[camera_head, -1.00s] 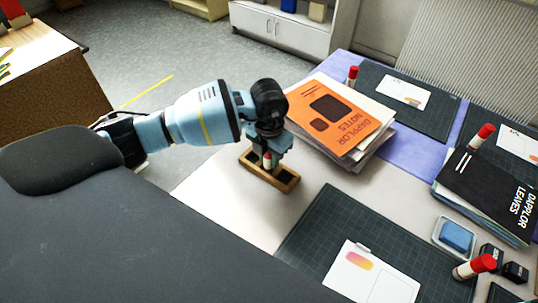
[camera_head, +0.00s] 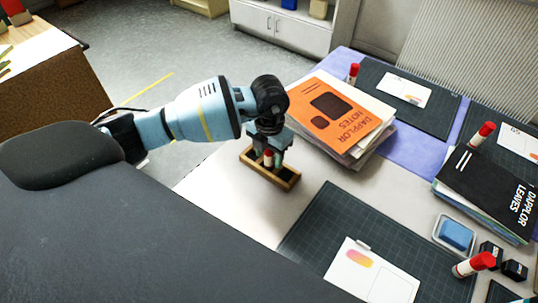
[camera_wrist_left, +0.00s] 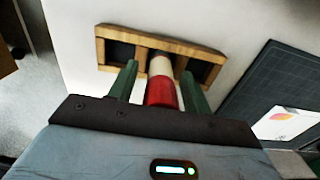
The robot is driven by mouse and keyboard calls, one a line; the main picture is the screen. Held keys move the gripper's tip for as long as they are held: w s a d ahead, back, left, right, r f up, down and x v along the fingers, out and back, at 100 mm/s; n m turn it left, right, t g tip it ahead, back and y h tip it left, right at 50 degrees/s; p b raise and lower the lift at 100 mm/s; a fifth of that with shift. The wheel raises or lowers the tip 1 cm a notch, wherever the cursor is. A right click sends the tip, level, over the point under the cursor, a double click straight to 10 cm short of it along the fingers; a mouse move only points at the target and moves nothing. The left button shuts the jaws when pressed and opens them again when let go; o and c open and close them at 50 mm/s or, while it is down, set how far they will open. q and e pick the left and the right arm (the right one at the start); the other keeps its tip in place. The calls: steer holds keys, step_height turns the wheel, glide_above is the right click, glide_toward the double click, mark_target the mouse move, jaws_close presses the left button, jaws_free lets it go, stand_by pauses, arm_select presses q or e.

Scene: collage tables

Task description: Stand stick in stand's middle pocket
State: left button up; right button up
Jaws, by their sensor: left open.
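The wooden stand (camera_head: 286,180) lies on the near table, left of the stacked books, with dark square pockets. In the left wrist view the stand (camera_wrist_left: 200,46) shows an open pocket at each side. The red-and-white glue stick (camera_head: 268,158) is upright in the stand's middle pocket. In the left wrist view the stick (camera_wrist_left: 161,88) points its red cap toward me. My left gripper (camera_head: 270,155) is just above the stand. Its green fingers (camera_wrist_left: 161,84) are open, one on each side of the stick, with gaps showing. The stick's bottom is hidden in the pocket. My right gripper is not in view.
Orange notebook stack (camera_head: 335,112) stands close right of the gripper. A cutting mat (camera_head: 325,223) with a card lies in front. Black book stack (camera_head: 487,192), blue pad (camera_head: 456,235) and another glue stick (camera_head: 474,264) are at right. Bare tabletop surrounds the stand.

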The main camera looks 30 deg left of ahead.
arm_select(q)
step_height(320, 180, up, 12)
steer(key=shift+p, duration=0.3)
steer(key=shift+w+d, duration=0.1)
